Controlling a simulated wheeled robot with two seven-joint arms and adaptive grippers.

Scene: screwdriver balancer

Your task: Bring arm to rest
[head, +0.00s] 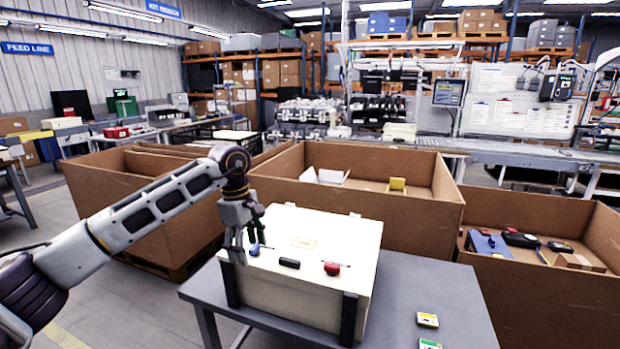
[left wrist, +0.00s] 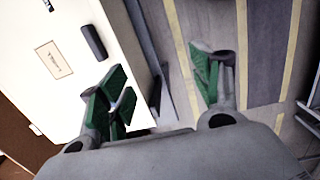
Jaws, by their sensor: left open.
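My left gripper (head: 243,248) is open at the front left corner of a white box (head: 338,236). In the left wrist view its green-padded fingers (left wrist: 163,88) stand apart, one over the box edge and the other over the floor; I see nothing held between them. The black block also shows in the left wrist view (left wrist: 94,42). Whether the fingers touch the box is unclear. My right gripper is out of view.
The box stands on a grey table (head: 405,290) between black corner brackets (head: 349,318). Large cardboard bins (head: 400,207) stand close behind and at both sides; the right one (head: 530,290) holds tools.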

